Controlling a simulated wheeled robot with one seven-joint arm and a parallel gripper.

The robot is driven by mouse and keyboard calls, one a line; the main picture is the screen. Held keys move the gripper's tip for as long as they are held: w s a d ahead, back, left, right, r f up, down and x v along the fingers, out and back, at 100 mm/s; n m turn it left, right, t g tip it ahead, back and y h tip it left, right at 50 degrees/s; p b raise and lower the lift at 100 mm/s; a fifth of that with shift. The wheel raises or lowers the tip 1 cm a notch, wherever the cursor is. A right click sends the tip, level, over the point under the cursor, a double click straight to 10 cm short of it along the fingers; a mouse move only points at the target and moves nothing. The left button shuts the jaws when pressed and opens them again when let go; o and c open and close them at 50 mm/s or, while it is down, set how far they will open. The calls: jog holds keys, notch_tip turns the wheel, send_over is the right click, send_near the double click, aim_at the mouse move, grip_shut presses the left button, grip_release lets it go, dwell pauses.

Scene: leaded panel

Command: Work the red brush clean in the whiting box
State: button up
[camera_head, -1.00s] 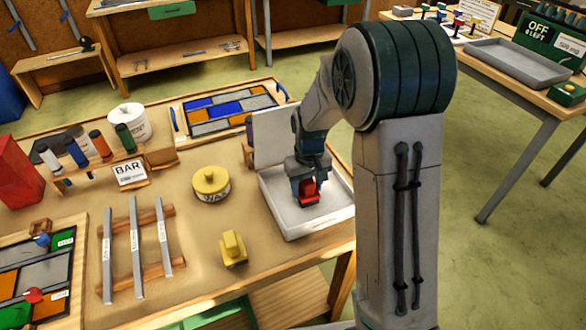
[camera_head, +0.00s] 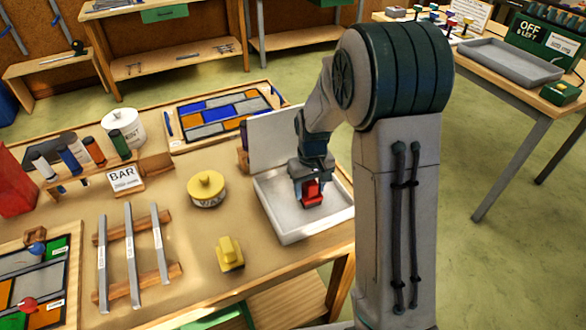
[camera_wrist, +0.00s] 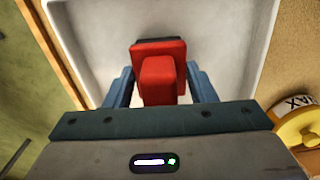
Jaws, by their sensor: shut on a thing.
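The red brush (camera_head: 312,194) is in my gripper (camera_head: 310,187), inside the whiting box, a shallow white tray (camera_head: 285,228) at the table's right edge. In the wrist view the red brush (camera_wrist: 158,80) sits between the two blue fingers of my gripper (camera_wrist: 160,85), which are shut on its raised handle. A dark strip shows along the brush's far edge. The tray's pale floor (camera_wrist: 90,45) lies under the brush. Whether the bristles touch the floor cannot be told, as the brush body hides them.
A white upright board (camera_head: 285,138) stands behind the tray. Left of the tray are a yellow-lidded wax tin (camera_head: 207,190) and a yellow brush-like block (camera_head: 230,254). Metal bars (camera_head: 130,258) lie on wooden rests further left. A leaded panel (camera_head: 222,112) lies at the back.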

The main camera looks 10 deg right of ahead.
jog(key=d, duration=0.1)
jog(key=w+d, duration=0.1)
jog(key=d, duration=0.1)
jog(key=shift+d, duration=0.1)
jog(key=shift+s+a, duration=0.4)
jog(key=shift+a, duration=0.95)
jog(key=shift+s+a, duration=0.45)
jog(key=shift+a, duration=0.95)
jog(key=shift+s+a, duration=0.4)
jog(key=shift+a, duration=0.95)
jog(key=shift+s, duration=0.1)
jog(key=shift+w+d+b, duration=0.1)
jog(key=shift+w+d, duration=0.35)
jog(key=shift+d, duration=0.9)
jog(key=shift+w+d+b, duration=0.15)
jog(key=shift+w+d, duration=0.25)
jog(key=shift+d, duration=0.95)
jog(key=shift+w+d+b, duration=0.1)
jog(key=shift+w+d, duration=0.35)
jog(key=shift+d, duration=0.9)
jog(key=shift+w+d+r, duration=0.1)
jog(key=shift+d+r, duration=0.1)
jog(key=shift+r, duration=0.1)
jog(key=shift+w+r+p, duration=0.1)
jog(key=shift+r+p, duration=0.45)
jog(key=shift+r, duration=0.3)
jog(key=shift+s+a+r+p, duration=0.1)
jog(key=shift+s+r+p, duration=0.1)
jog(key=shift+r+p, duration=1.75)
jog(key=shift+r, duration=1)
